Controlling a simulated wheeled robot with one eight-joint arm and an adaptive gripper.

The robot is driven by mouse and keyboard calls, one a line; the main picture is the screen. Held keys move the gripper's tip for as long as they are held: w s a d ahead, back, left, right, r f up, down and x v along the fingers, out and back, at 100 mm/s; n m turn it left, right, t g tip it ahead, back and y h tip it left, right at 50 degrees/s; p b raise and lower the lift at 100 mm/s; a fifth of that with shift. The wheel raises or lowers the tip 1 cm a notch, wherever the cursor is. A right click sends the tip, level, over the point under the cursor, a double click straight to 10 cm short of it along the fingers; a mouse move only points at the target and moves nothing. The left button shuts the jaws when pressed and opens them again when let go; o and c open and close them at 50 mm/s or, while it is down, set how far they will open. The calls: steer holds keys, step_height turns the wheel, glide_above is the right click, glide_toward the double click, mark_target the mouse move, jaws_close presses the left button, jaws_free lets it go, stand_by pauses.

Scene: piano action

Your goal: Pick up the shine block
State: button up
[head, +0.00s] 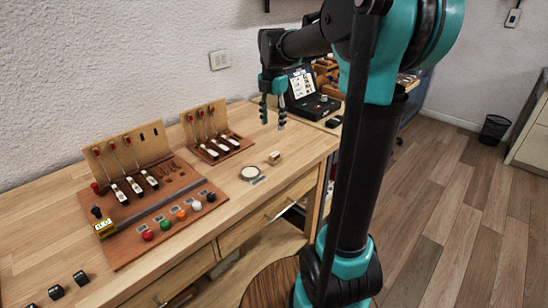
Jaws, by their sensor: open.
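A small pale wooden block (274,157) sits on the wooden bench near its front edge, right of the middle. It is the only loose block I can make out there, and I take it to be the shine block; no label on it is readable. My gripper (272,121) hangs above the back part of the bench, up and slightly left of the block in the picture. Its fingers point down, apart and open, with nothing between them. The block is fully in view and apart from the gripper.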

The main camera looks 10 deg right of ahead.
glide_above(275, 154)
steer(key=f, duration=0.8)
steer(key=shift+a+f, duration=0.25)
steer(key=shift+a, duration=0.15)
steer(key=shift+d+f, duration=0.15)
steer(key=shift+f, duration=1.25)
steer(key=shift+d+f, duration=0.15)
steer(key=shift+f, duration=1.25)
steer(key=shift+c, duration=0.2)
steer(key=c, duration=1.1)
steer(key=shift+o, duration=0.2)
steer(key=shift+r, duration=0.15)
step_height(275, 154, up, 20)
